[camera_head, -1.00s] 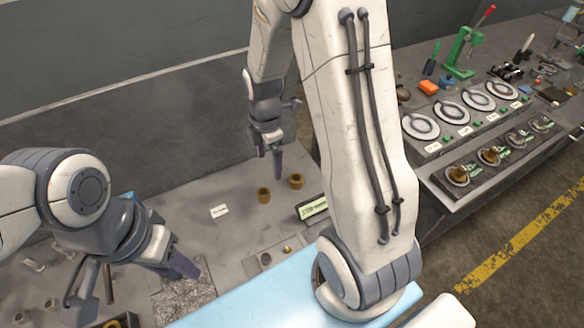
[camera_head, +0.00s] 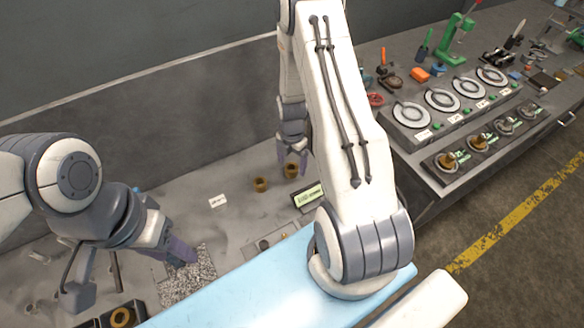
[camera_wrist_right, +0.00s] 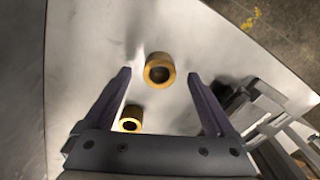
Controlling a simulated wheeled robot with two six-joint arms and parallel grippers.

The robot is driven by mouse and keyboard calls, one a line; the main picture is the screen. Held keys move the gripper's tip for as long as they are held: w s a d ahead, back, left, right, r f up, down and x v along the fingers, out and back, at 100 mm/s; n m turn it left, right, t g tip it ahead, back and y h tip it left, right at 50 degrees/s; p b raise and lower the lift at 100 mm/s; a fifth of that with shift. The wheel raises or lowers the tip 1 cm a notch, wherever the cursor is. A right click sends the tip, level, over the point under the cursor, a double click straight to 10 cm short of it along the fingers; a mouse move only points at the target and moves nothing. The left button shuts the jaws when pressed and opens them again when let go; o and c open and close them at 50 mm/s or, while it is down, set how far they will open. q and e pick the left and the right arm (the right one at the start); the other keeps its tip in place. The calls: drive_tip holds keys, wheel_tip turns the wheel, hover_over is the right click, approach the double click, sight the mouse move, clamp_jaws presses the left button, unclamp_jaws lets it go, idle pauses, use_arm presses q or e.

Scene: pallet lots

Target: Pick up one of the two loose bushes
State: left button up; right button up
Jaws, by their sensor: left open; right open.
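Two loose brass-coloured bushes stand on the grey bench. The left bush (camera_head: 260,184) and the right bush (camera_head: 291,170) are close together in the head view. In the right wrist view one bush (camera_wrist_right: 159,69) lies between and just beyond the fingertips, and the other bush (camera_wrist_right: 129,119) is lower left, partly behind the left finger and palm. My right gripper (camera_head: 292,158) is open and empty above the right bush; it also shows in the right wrist view (camera_wrist_right: 160,74). My left gripper (camera_head: 180,255) is open and empty near a speckled plate, far from the bushes.
A white label (camera_head: 217,201) lies left of the bushes, and a display box (camera_head: 308,196) stands to their right. A dark tray (camera_head: 118,317) holding a brass ring is at lower left. Fixtures with round dials (camera_head: 442,99) stand on the right bench.

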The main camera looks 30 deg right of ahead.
drive_tip(key=shift+f, duration=1.4)
drive_tip(key=shift+c, duration=0.3)
clamp_jaws()
drive_tip(key=shift+r, duration=0.15)
